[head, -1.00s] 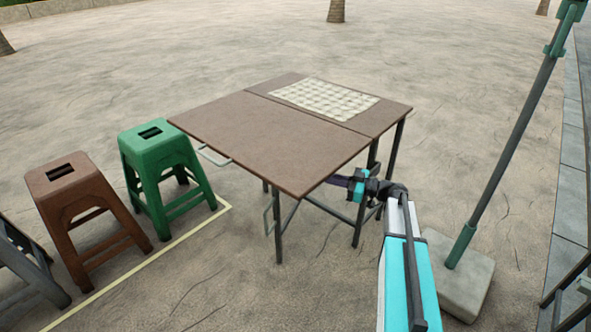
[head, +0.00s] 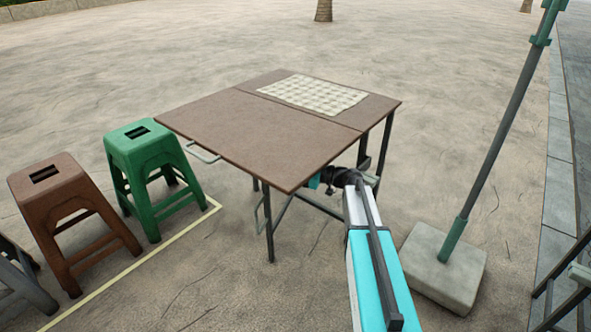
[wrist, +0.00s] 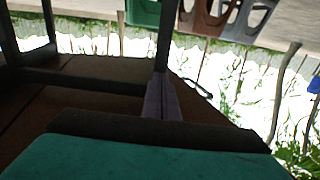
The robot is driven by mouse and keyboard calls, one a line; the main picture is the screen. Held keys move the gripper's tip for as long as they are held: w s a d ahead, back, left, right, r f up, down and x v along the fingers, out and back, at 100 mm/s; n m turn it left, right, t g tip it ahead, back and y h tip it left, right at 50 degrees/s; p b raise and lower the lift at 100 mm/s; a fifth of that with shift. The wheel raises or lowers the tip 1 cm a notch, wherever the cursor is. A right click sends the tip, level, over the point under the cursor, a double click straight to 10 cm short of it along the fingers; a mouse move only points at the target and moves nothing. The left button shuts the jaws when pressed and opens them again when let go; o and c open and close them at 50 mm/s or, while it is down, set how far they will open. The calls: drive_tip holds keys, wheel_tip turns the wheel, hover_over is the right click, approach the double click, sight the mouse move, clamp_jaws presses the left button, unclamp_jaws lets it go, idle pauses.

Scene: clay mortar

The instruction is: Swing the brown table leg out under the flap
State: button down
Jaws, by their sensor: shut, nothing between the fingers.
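The brown table (head: 215,115) stands with its flap level, on the near left side of the seam. A dark leg (head: 268,228) stands upright under the flap, near its front corner. My gripper is hidden under the flap in the head view; only my wrist shows at the flap's edge. In the wrist view, which looks upside down, my gripper (wrist: 160,98) has its purple fingers together and empty. A dark upright leg (wrist: 166,42) rises just beyond the fingertips; I cannot tell whether they touch. The table's brown underside (wrist: 60,110) lies along the lower left.
A green stool (head: 150,175) and a brown stool (head: 70,215) stand left of the table. A pole in a concrete base (head: 432,255) stands to the right. A pale checkered board (head: 313,94) lies on the tabletop. The ground in front is clear.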

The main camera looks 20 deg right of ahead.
drive_tip(key=shift+x, duration=1.25)
drive_tip(key=shift+a, duration=0.1)
